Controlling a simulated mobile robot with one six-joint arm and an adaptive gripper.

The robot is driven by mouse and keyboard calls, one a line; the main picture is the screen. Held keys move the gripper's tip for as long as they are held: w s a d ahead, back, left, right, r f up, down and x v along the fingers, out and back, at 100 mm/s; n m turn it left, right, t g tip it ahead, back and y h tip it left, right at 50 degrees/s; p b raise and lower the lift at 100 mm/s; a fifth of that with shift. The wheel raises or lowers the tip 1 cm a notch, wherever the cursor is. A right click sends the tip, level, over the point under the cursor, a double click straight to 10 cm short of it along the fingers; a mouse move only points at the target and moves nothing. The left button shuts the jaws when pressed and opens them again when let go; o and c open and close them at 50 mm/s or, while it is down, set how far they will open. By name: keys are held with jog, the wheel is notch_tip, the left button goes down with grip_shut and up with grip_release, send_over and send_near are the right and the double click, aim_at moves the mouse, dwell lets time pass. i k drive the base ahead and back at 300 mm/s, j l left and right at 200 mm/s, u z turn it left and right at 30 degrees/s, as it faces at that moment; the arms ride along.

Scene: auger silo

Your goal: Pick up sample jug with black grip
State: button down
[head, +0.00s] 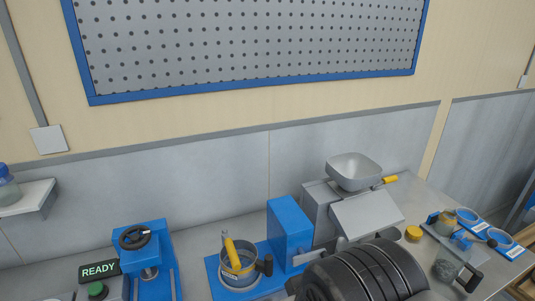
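Several vessels could be the sample jug with black grip, and I cannot tell which is meant. A clear jug (447,267) with a black grip (470,279) stands on the bench at the right. A grey jug (239,267) with a black grip (265,265) sits on the blue base of the machine, with a yellow-handled tool (231,250) standing in it. A smaller vessel (445,224) with a dark grip stands behind the clear jug. A large dark ribbed part of my arm fills the bottom middle. My gripper's fingers are not in view.
A machine with a grey hopper (354,172) and blue housing (289,231) stands mid-bench. A blue press (148,262) and a READY display (99,270) are at the left. A yellow-lidded pot (413,234) and blue-white holders (507,244) are at the right.

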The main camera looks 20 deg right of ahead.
aim_at(453, 256)
jog(key=z, duration=2.1)
jog(key=u, duration=2.1)
jog(key=z, duration=2.1)
jog(key=l, duration=0.1)
